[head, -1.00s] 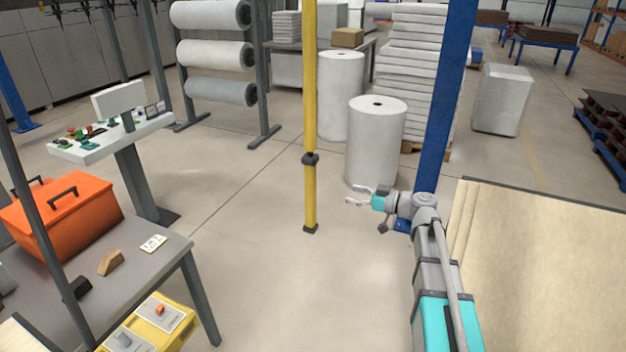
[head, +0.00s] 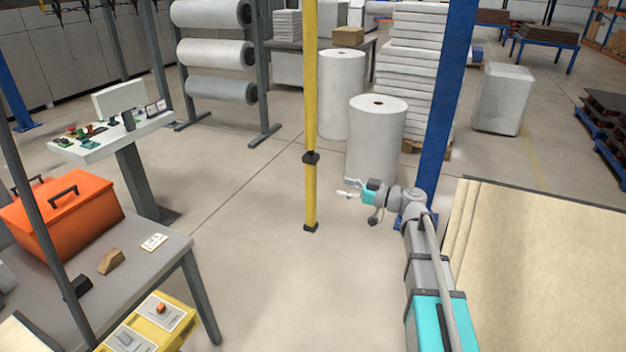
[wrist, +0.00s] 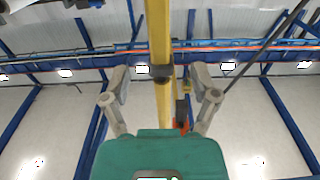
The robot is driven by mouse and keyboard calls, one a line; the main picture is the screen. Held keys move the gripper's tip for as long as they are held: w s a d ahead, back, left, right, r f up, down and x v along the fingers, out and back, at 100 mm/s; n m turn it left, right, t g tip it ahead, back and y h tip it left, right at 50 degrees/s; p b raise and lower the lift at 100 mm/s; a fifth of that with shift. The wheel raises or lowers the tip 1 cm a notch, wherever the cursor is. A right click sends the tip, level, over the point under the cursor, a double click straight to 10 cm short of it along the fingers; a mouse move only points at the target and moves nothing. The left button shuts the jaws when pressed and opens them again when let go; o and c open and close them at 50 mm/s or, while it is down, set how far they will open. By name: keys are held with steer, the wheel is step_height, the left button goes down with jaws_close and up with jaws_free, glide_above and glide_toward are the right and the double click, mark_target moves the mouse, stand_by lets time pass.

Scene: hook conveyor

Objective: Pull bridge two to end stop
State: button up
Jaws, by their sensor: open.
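A yellow upright pole (head: 310,110) hangs down in the middle of the head view, with a dark collar (head: 310,158) partway down and a dark cap at its lower end. I cannot tell which bridge it belongs to; no bridge or end stop can be made out. My gripper (head: 348,188) is open and empty, to the right of the pole's lower part in the head view. In the wrist view the pole (wrist: 160,30) and its collar (wrist: 162,72) line up between my two spread fingers (wrist: 160,85), with no contact visible.
A blue column (head: 445,110) stands just behind my arm. White rolls (head: 375,140) stand behind the gripper. A board stack (head: 540,270) lies at right. A grey table (head: 150,285) with an orange toolbox (head: 65,220) is at left. The floor around the pole is clear.

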mark_target(315, 180)
steer(key=x, duration=1)
steer(key=shift+w+a, duration=0.15)
steer(key=shift+a, duration=0.25)
